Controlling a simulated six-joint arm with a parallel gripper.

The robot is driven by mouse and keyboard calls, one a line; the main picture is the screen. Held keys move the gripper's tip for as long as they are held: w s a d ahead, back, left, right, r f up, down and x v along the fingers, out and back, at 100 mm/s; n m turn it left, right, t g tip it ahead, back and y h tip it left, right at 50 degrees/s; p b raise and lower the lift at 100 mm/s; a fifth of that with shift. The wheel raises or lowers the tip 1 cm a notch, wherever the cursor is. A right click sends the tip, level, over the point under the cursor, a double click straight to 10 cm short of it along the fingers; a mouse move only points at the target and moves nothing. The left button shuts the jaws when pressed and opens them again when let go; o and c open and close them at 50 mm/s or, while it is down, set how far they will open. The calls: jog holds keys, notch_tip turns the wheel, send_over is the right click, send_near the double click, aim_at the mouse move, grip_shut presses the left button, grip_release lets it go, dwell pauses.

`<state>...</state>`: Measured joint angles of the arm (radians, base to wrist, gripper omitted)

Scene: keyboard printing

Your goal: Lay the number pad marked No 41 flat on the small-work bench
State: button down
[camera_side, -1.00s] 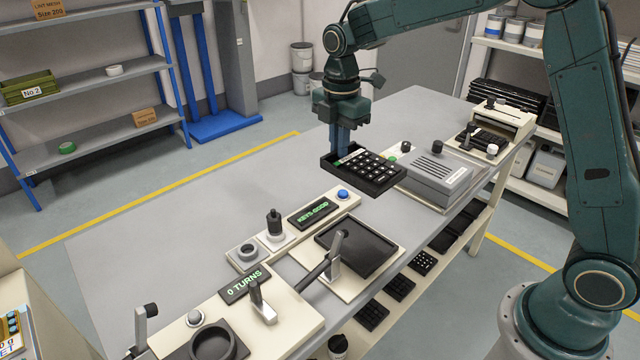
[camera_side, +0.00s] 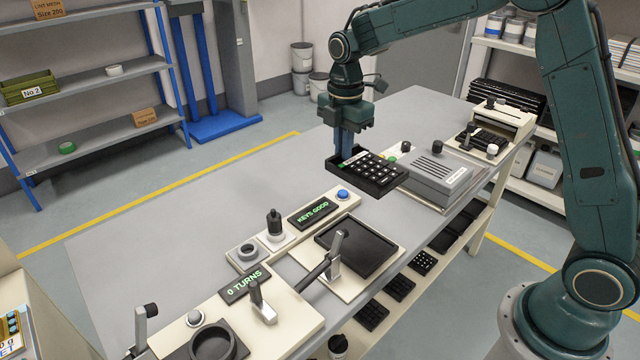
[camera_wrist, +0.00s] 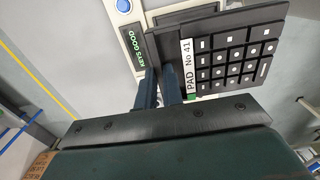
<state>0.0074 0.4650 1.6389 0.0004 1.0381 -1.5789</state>
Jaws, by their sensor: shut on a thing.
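The number pad (camera_side: 368,172) is black with white-marked keys. In the wrist view the number pad (camera_wrist: 232,58) carries a white label reading "PAD No 41". My gripper (camera_side: 345,152) is shut on the pad's left edge and holds it about level above the bench. In the wrist view my gripper (camera_wrist: 160,88) has its blue fingers at the labelled edge. The grey bench top (camera_side: 180,215) lies below, with a wide bare area to the left.
A fixture with a black tray (camera_side: 357,246) and clamp stands in front of the pad. A "KEYS GOOD" display (camera_side: 313,212) with a blue button (camera_side: 343,194) is beside it. A grey vented box (camera_side: 437,175) stands close right of the pad. A "0 TURNS" station (camera_side: 245,284) is at the front.

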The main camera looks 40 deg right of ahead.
jog(key=d+f, duration=1.2)
jog(key=d, duration=0.2)
jog(key=shift+s+d, duration=0.25)
jog(key=shift+d, duration=0.05)
jog(key=shift+f, duration=0.15)
jog(key=shift+f, duration=3.4)
jog(key=shift+f, duration=0.45)
jog(key=c, duration=1.5)
grip_release()
jog(key=shift+o, duration=0.2)
